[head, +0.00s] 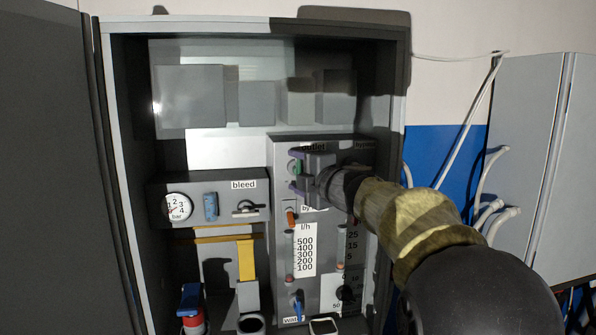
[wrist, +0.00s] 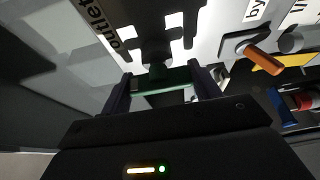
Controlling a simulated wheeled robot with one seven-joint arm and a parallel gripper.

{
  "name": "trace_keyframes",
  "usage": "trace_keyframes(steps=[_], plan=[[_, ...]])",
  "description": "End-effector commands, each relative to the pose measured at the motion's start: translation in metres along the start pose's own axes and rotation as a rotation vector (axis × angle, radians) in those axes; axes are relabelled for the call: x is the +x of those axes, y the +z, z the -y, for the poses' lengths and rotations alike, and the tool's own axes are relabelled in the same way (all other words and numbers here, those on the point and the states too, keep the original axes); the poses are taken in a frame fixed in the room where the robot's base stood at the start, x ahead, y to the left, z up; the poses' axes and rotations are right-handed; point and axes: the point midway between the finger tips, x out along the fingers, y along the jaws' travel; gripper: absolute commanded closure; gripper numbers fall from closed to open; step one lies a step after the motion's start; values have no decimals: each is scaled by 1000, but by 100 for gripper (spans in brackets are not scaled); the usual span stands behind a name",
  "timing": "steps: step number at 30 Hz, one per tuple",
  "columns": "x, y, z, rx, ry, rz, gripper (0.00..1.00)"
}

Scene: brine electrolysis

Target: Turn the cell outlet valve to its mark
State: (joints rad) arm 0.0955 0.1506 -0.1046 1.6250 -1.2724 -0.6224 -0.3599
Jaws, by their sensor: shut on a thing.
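The outlet valve has a green handle, seen in the wrist view (wrist: 165,79) as a bar between my two fingers. In the head view a small green part of it (head: 296,167) shows beside the fingers. My gripper (head: 296,174) reaches the panel from the right and is shut on this handle, with a finger at each end of it in the wrist view (wrist: 163,86). The "outlet" label (wrist: 103,28) is at the upper left in the wrist view and is partly covered in the head view. I cannot make out the valve's mark.
Below is an orange handle (head: 291,218) by a partly hidden label, also in the wrist view (wrist: 263,60). A flow scale (head: 305,250) sits lower. Left are a bleed panel (head: 244,184) and pressure gauge (head: 177,207). The cabinet's side walls (head: 118,170) enclose the panel.

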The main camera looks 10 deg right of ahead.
Motion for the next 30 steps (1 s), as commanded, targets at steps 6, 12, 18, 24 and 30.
trace_keyframes(steps=[6,12,18,24,30], plan=[[0,0,1,-3,-2,-1,61],[0,0,1,-2,-2,-1,16],[0,0,0,-1,-1,-1,16],[-10,0,1,-3,1,0,16],[-41,0,2,-3,2,2,16]])
